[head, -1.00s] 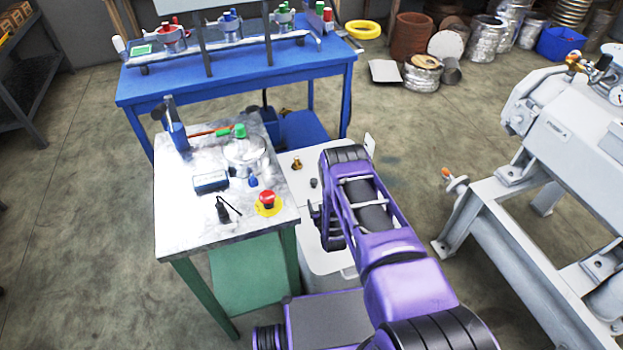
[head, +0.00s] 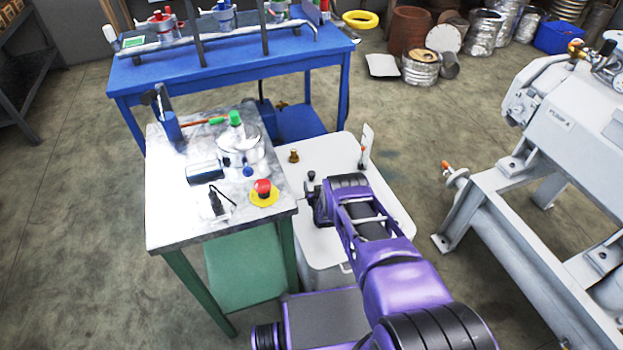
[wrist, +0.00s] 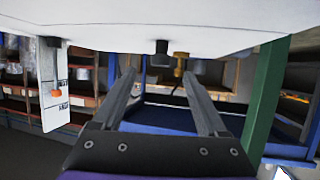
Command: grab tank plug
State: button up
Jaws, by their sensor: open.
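The white tank (head: 335,152) stands beside the marble-topped table in the head view. A small black plug (head: 311,175) stands on its top, just beyond my gripper (head: 315,190). In the wrist view the picture is upside down, and the black plug (wrist: 160,54) hangs from the white tank top (wrist: 130,25). There it lies between the lines of my gripper's two fingers (wrist: 159,78), which are open with nothing between them. The plug appears a little beyond the fingertips; the exact gap is unclear.
A brass fitting (head: 294,156) stands on the tank behind the plug and also shows in the wrist view (wrist: 181,62). A white tag (head: 367,138) rises at the tank's back right. The marble-topped table (head: 170,222) is close on the left; a blue bench (head: 225,68) is behind.

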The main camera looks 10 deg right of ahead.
aim_at(312, 176)
jog(key=shift+b+x, duration=1.4)
jog(key=shift+x, duration=0.8)
jog(key=shift+w+a+f+b, duration=0.1)
jog(key=shift+w+b, duration=0.35)
jog(key=shift+w, duration=0.3)
jog(key=shift+c, duration=0.3)
grip_shut()
